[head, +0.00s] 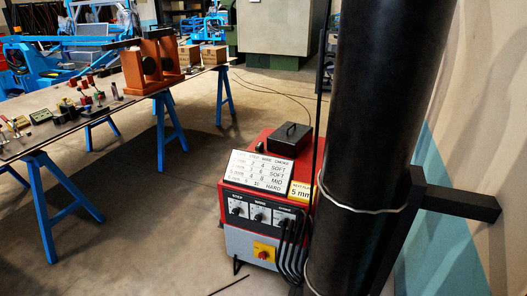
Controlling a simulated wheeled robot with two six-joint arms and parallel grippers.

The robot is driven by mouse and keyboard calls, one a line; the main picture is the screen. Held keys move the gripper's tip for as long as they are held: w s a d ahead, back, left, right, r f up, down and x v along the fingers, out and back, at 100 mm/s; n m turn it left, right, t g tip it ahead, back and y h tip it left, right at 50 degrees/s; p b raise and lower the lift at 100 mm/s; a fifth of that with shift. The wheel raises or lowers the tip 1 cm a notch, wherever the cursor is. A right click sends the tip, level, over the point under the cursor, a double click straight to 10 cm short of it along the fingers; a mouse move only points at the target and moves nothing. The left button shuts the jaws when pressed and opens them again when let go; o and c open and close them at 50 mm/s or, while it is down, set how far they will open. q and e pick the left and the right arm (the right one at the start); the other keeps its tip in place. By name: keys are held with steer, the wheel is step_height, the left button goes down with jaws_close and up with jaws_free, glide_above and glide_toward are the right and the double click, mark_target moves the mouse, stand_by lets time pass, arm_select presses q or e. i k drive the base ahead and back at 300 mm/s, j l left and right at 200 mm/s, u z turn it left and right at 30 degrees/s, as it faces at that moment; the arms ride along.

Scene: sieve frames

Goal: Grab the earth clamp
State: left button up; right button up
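I cannot make out an earth clamp for certain in the head view. A red and grey welding machine (262,205) stands on the floor near the middle, with several black cables (292,245) hanging from its front right. Small tools and parts (85,98) lie on the long table (45,140) at the left; they are too small to tell whether a clamp is among them. Neither of my grippers is in view.
A large black cylinder (375,130) held by a wire stands right of the machine. A black case (290,139) lies on top of the machine. Blue trestles (172,125) carry the table. The floor (150,230) between table and machine is mostly clear.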

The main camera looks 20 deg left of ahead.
mark_target(259, 147)
steer(key=i+j+z, duration=0.1)
steer(key=j, duration=0.65)
steer(key=i+j+z, duration=0.15)
steer(key=j, duration=0.6)
steer(key=i+j+z, duration=0.25)
steer(key=j+z, duration=0.15)
steer(key=j, duration=0.7)
steer(key=i+j+z, duration=0.1)
steer(key=j+z, duration=0.3)
steer(key=j, duration=0.7)
steer(key=j+z, duration=0.4)
steer(key=j, duration=0.75)
steer(key=k, duration=0.05)
